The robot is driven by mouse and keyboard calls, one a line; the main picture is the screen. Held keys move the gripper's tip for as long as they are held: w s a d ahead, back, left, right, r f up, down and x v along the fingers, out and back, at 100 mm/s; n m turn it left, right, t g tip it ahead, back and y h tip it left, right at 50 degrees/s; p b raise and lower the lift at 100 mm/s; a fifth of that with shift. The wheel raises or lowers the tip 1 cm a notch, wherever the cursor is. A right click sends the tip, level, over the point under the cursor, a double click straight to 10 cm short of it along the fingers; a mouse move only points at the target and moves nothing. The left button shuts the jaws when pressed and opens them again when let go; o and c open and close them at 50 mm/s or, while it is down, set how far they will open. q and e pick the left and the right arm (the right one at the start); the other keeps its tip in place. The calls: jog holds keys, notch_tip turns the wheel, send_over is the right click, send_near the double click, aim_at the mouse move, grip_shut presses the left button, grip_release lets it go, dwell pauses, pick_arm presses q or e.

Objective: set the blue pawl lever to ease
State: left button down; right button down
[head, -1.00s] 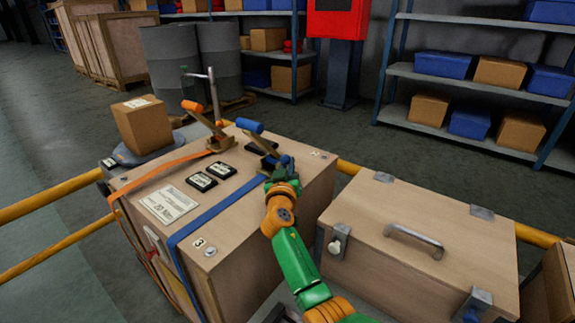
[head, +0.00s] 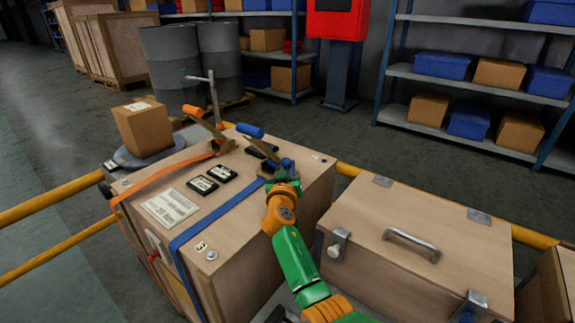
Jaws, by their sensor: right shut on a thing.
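The blue strap (head: 212,215) runs over the wooden crate (head: 300,205) to a metal ratchet. The ratchet has a long handle with a blue grip (head: 250,130), which stands up and leans left. The small blue pawl lever (head: 287,163) shows at the right end of this ratchet, partly hidden by my fingers. My right gripper (head: 283,173) reaches in from the lower right and is shut on the blue pawl lever. The fingertips are small and hard to make out. My left gripper is not in view.
An orange strap (head: 165,172) with an orange-gripped ratchet handle (head: 193,110) lies left on the same crate. Black labelled pieces (head: 202,185) lie between the straps. A lidded wooden box (head: 400,215) stands right. A yellow rail (head: 40,205) passes behind. A cardboard box (head: 143,127) stands back left.

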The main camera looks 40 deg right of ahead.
jog(key=p, duration=0.2)
jog(key=r+m+g+y+p, duration=0.1)
jog(key=p, duration=0.1)
jog(key=shift+w+d+r, duration=0.1)
jog(key=shift+d+r, duration=0.05)
jog(key=shift+d, duration=0.2)
jog(key=y+p, duration=0.1)
jog(key=g+y+p, duration=0.1)
jog(key=p, duration=0.1)
jog(key=shift+w+d+m, duration=0.1)
jog(key=shift+d+m, duration=0.25)
jog(key=shift+m, duration=0.05)
jog(key=shift+w+d+f+m+g+y+p, duration=0.1)
jog(key=shift+d+f+m+g+y+p, duration=0.4)
jog(key=shift+p, duration=0.55)
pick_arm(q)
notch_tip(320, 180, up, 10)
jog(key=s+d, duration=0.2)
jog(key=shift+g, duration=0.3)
pick_arm(e)
jog(key=shift+a+r, duration=0.1)
jog(key=shift+a, duration=0.1)
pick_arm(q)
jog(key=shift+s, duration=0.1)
pick_arm(e)
jog(key=c, duration=0.9)
grip_release()
